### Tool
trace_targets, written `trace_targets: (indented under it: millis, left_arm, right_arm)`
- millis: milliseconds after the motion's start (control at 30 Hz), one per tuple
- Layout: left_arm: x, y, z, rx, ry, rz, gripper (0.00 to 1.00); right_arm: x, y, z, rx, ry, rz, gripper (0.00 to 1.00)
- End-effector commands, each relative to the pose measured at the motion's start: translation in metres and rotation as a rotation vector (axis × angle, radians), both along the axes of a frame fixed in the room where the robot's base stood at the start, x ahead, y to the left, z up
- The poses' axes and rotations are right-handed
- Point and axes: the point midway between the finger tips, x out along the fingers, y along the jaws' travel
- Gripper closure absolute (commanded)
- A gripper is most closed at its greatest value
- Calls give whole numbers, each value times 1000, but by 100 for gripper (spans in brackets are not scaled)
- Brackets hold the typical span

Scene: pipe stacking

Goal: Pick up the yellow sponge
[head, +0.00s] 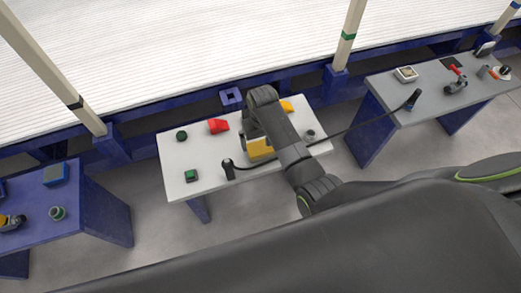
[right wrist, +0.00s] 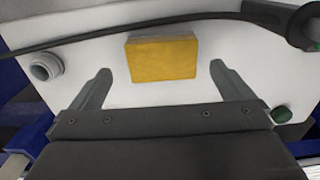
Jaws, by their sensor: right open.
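The yellow sponge (head: 260,150) lies on the white table (head: 182,155), partly hidden by my right arm in the head view. In the right wrist view the sponge (right wrist: 161,58) is a flat yellow block. My right gripper (right wrist: 155,75) is open, with one finger on each side of the sponge's near end and gaps between. I cannot tell how far above the table the fingers are. My left gripper does not show.
On the white table are a red object (head: 218,126), a dark green round piece (head: 181,136), a green block (head: 192,175) and a grey ring (head: 309,135). A black cable (head: 345,130) runs across to the grey table (head: 385,84). A blue table (head: 95,205) stands left.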

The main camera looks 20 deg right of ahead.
Motion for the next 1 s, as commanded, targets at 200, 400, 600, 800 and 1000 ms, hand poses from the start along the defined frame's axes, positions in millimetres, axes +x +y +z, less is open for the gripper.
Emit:
trace_targets:
  millis: [200,400,600,800,1000]
  left_arm:
    - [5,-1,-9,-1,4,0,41]
    - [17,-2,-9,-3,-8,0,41]
    - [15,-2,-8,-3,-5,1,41]
    - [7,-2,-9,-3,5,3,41]
    - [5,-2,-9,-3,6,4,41]
  right_arm:
    - [8,2,-28,-1,2,1,0]
    - [8,2,-48,0,1,0,0]
    - [8,2,-49,0,0,0,0]
    - [8,2,-48,0,0,0,18]
    - [8,2,-48,0,0,0,36]
